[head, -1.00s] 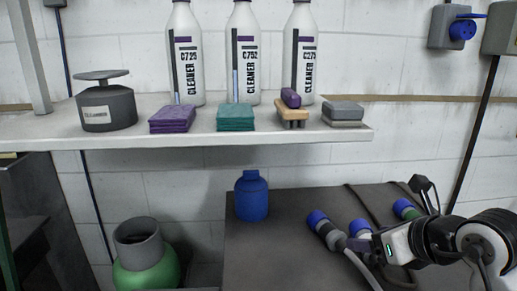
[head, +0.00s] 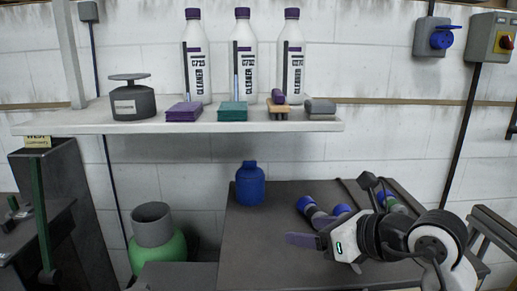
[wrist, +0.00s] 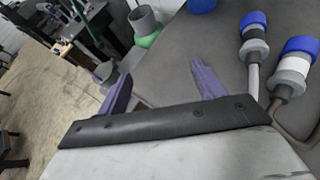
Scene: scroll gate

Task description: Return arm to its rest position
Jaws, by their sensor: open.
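My gripper (head: 305,240) is over the dark table at the lower right of the head view, with its purple fingers pointing left. In the wrist view the two purple fingers (wrist: 160,88) stand wide apart with nothing between them. The arm is folded back towards the lower right of the head view. A blue bottle (head: 250,184) stands on the dark table (head: 275,235), apart from the gripper. Blue-capped connectors (head: 306,205) lie on the table behind the gripper and also show at the right of the wrist view (wrist: 254,38).
A green container with a grey neck (head: 152,235) stands left of the table. A blue socket (head: 441,38) is on the wall.

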